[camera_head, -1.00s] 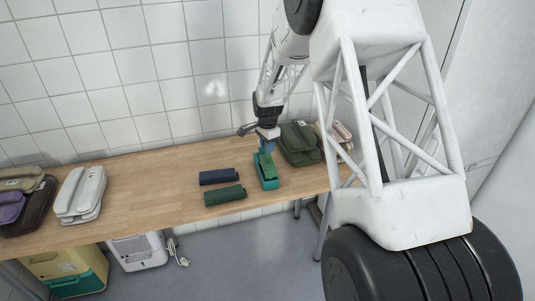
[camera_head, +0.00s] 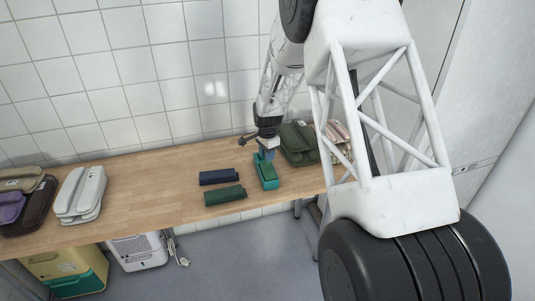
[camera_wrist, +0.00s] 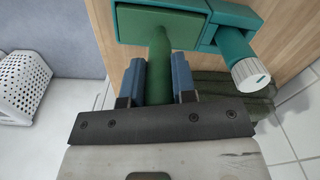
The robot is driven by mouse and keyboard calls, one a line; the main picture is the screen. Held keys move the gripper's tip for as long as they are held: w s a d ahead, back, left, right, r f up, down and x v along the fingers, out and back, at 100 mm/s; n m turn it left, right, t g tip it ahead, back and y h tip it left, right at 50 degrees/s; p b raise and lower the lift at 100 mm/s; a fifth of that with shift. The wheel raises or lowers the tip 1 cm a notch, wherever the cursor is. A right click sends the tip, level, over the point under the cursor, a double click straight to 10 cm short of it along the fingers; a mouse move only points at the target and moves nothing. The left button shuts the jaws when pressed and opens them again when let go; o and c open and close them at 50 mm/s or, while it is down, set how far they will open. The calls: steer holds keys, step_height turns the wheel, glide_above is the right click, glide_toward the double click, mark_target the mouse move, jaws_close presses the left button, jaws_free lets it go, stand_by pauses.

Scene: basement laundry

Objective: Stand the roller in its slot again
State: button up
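A green piece with a round handle, seemingly the roller (camera_wrist: 159,52), is between the two blue fingers of my gripper (camera_wrist: 159,80) in the wrist view. The fingers appear to touch both sides of the handle. Its wide green end lies at a teal holder (camera_wrist: 128,22), and how deep it sits cannot be told. In the head view my gripper (camera_head: 267,156) is pointing down, directly over the teal holder (camera_head: 269,184) on the bench. A teal cylinder with a white end cap (camera_wrist: 250,74) sticks out beside the holder.
A navy block (camera_head: 219,177) and a dark green block (camera_head: 225,195) lie left of the holder on the wooden bench (camera_head: 145,190). A folded green bag (camera_head: 298,143) is close on the right.

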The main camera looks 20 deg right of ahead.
steer(key=o, duration=0.5)
steer(key=shift+c, duration=0.2)
step_height(320, 180, up, 12)
steer(key=shift+r, duration=0.1)
stand_by(0.4)
steer(key=shift+r, duration=0.1)
stand_by(0.5)
